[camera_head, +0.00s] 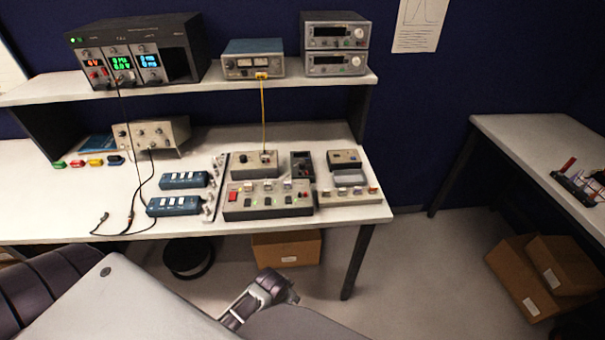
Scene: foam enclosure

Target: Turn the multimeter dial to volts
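A small dark handheld meter (303,166), which looks like the multimeter, lies on the bench top toward the right, between a beige box and a smaller instrument. Its dial is too small for me to read the setting.
A switch box (268,203) stands in front of the meter. A beige box (254,164) with a yellow cable stands left of it. Blue power strips (173,206) and black leads lie farther left. A shelf (215,88) carrying instruments overhangs the bench's back. Cartons (286,248) sit below.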

